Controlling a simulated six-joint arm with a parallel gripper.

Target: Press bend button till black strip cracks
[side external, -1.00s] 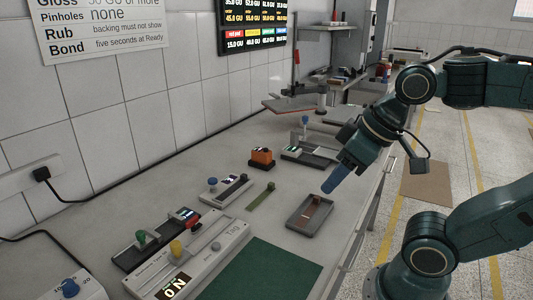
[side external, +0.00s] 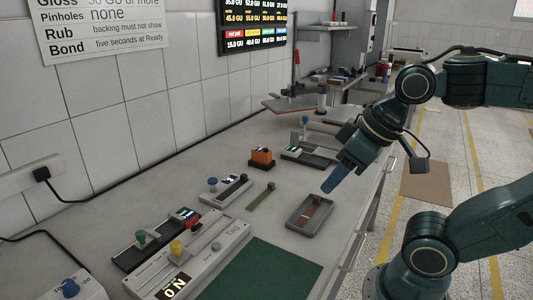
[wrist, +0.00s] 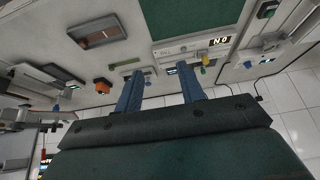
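My gripper (side external: 332,184) hangs above the bench near the tray with nothing visible in it. In the wrist view its two blue fingers (wrist: 161,100) stand well apart, with no object between their tips. No label reading "bend" is legible, so I cannot tell which knob is the bend button. A low device with a blue knob (side external: 212,182) stands mid-bench. A black device with a green knob (side external: 141,237) and a red display stands nearer. I cannot make out a black strip for certain.
A grey tray (side external: 327,223) with a brownish strip lies below my gripper. A green strip (side external: 261,196), an orange block (side external: 262,157), another blue-knob device (side external: 305,121) and a panel with a yellow knob (side external: 176,247) also stand here. The green mat (side external: 262,271) is bare.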

